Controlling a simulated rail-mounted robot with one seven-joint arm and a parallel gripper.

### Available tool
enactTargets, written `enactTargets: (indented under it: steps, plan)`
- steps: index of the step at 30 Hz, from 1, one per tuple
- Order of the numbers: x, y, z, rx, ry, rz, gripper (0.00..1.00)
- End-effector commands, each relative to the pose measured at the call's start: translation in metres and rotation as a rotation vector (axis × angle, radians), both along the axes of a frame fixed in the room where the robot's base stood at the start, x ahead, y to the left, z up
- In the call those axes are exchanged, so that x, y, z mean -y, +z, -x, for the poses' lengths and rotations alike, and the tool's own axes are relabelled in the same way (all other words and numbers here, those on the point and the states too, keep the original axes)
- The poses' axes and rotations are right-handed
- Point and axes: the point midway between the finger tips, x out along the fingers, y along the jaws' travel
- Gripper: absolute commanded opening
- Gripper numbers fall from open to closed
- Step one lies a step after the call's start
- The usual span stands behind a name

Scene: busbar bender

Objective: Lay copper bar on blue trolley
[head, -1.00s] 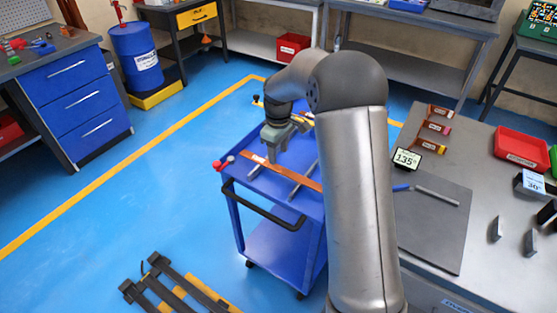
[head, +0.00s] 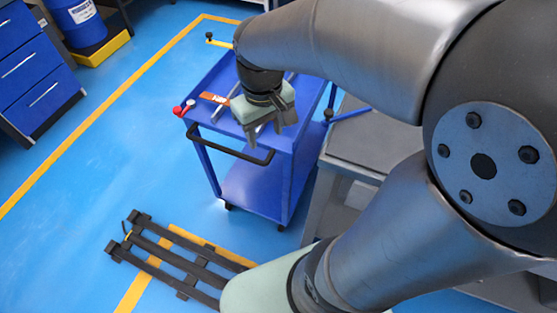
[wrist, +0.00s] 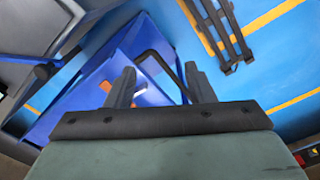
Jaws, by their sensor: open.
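The blue trolley (head: 252,188) stands in the middle of the head view. The copper bar (head: 214,98) lies on its top; its left end shows, while my gripper hides the rest. My gripper (head: 268,132) is open and empty, pointing down, in front of the bar in the picture and apart from it. In the wrist view both fingers of my gripper (wrist: 160,72) are spread with nothing between them. The trolley's blue top (wrist: 95,98) shows behind them, with small orange patches of the bar (wrist: 138,98) near the left finger.
A black handle (head: 228,150) runs along the trolley's front. A dark slatted rack (head: 165,258) lies on the floor at lower left. A grey worktable (head: 365,140) stands to the right, mostly behind my arm.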

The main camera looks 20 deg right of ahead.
Motion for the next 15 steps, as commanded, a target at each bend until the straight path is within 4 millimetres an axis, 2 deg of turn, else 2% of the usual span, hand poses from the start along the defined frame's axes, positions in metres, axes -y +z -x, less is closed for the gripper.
enactTargets:
  steps: [1, 3, 6, 9, 15]
  plan:
    - [0.000, -0.006, 0.027, 0.005, -0.045, -0.006, 0.49]
    - [0.000, -0.014, 0.053, 0.006, -0.106, -0.015, 0.49]
    - [0.000, -0.023, 0.076, 0.006, -0.159, -0.024, 0.49]
    - [0.000, -0.027, 0.085, 0.006, -0.180, -0.027, 0.49]
    - [0.000, -0.028, 0.085, 0.004, -0.181, -0.027, 0.49]
